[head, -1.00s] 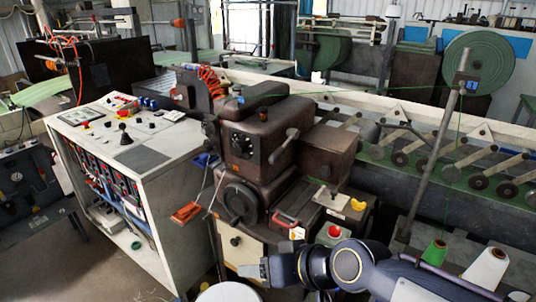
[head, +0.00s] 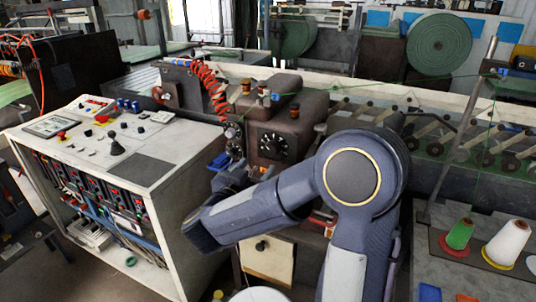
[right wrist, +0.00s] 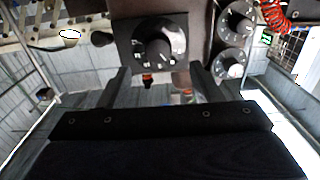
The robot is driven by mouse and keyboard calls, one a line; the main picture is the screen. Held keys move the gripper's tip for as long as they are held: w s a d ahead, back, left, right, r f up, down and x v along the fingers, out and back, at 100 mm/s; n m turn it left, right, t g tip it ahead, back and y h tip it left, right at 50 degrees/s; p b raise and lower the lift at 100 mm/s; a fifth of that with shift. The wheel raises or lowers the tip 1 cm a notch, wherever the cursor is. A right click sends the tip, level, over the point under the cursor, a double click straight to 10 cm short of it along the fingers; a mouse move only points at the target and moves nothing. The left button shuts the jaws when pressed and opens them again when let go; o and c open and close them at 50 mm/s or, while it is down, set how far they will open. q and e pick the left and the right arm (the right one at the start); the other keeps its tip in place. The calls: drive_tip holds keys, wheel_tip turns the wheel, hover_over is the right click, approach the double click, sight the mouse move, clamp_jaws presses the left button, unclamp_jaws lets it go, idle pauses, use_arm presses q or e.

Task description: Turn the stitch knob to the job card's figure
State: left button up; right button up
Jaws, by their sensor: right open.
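The brown sewing head (head: 300,125) has a black dial with a round knob (head: 273,146) and pale marks on its front. In the right wrist view the knob (right wrist: 155,46) is ahead, past the fingertips. My right gripper (right wrist: 160,75) is open and empty, with one finger on each side below the dial, apart from the knob. In the head view my right gripper (head: 238,177) is partly hidden behind my own arm, left of and below the knob. The dial figures are too small to read. I cannot make out a job card. My left gripper is not in view.
Two smaller dials (right wrist: 233,42) sit beside the knob. A control console (head: 145,175) stands at left. Green (head: 460,234) and white (head: 507,242) thread cones stand at right. My arm hides the machine's lower front.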

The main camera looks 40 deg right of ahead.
sight(270, 152)
drive_tip(key=p+x, duration=0.1)
drive_tip(key=x, duration=0.6)
drive_tip(key=shift+d+r, duration=0.1)
drive_tip(key=shift+d, duration=0.25)
drive_tip(key=shift+c, duration=0.2)
